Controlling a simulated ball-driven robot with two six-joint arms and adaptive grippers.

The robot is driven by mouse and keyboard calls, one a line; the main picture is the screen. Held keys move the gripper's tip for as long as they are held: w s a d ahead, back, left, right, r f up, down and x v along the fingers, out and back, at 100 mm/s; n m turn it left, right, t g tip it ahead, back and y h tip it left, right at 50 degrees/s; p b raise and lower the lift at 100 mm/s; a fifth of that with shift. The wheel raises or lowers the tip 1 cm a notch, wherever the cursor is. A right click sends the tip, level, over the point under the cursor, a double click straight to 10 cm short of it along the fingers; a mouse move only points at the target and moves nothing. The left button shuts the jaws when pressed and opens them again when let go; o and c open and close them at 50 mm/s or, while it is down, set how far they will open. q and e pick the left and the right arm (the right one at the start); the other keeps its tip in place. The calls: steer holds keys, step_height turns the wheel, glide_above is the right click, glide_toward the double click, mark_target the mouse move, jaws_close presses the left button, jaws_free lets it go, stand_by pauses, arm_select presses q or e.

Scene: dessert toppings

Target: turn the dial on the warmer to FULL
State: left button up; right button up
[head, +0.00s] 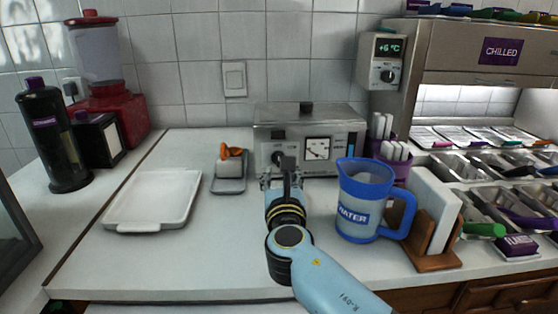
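The warmer (340,125) is a grey metal box with a black lid knob, at the back middle of the counter. Its front has a square gauge (317,149) and, to the left, a dark round dial (277,158) with some white marks around it. My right gripper (279,172) is in front of the dial and partly overlaps it in the picture. I cannot tell whether it touches the dial, or whether its fingers are open or shut. The dial's setting is too small to read. My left gripper is not in view.
A blue-rimmed water jug (360,190) stands close to the right of my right arm. A wooden stand (437,258) with white boards is beyond it. A small grey tray (229,184) with an orange-handled item and a white tray (150,212) lie left.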

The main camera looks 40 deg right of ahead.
steer(key=x, duration=0.6)
steer(key=shift+s, duration=0.1)
jaws_close()
